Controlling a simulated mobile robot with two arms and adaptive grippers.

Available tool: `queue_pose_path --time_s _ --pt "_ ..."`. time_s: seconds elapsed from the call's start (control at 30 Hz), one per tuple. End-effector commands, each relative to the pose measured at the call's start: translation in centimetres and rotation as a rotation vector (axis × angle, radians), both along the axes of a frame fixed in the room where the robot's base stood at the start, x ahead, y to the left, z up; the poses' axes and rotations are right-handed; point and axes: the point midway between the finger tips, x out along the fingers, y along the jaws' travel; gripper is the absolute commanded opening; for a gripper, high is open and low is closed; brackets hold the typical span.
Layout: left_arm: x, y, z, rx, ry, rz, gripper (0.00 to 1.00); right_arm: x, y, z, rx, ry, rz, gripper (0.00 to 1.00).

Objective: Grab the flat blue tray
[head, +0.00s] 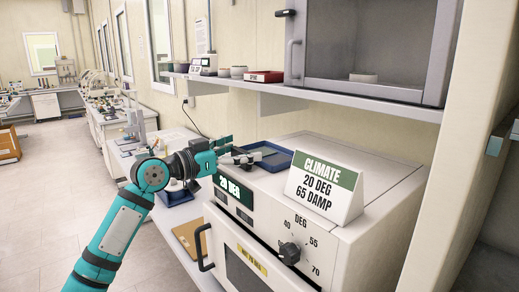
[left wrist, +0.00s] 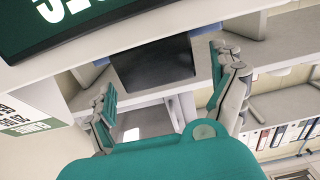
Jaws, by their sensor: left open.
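The flat blue tray (head: 277,160) lies on the white top of the climate oven (head: 375,192), left of the climate sign, in the head view. My left gripper (head: 238,150) is at the tray's left end, its fingers spread, and hides part of that end. In the left wrist view the fingers of my left gripper (left wrist: 168,88) are wide apart with nothing gripped. My right gripper is not in view.
The climate sign (head: 323,188) stands right of the tray, close to the oven's front edge. A wall shelf (head: 310,92) with a red box (head: 263,77) and a glass-front cabinet (head: 370,45) hang above and behind. A brown board (head: 188,236) lies on the lower bench.

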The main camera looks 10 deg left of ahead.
Motion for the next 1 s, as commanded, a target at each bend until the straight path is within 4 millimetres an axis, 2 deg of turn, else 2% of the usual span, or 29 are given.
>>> queue_pose_path --time_s 0.3,0.8,1.0 --pt "0.57 -0.48 -0.14 0.001 0.0 0.0 0.94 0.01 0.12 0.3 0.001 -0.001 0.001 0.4" --pt "0.55 -0.44 -0.13 0.001 0.0 0.0 0.29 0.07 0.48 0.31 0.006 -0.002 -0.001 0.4" --pt "0.54 -0.42 -0.03 0.001 -0.001 0.0 0.29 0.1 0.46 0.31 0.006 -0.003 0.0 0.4"
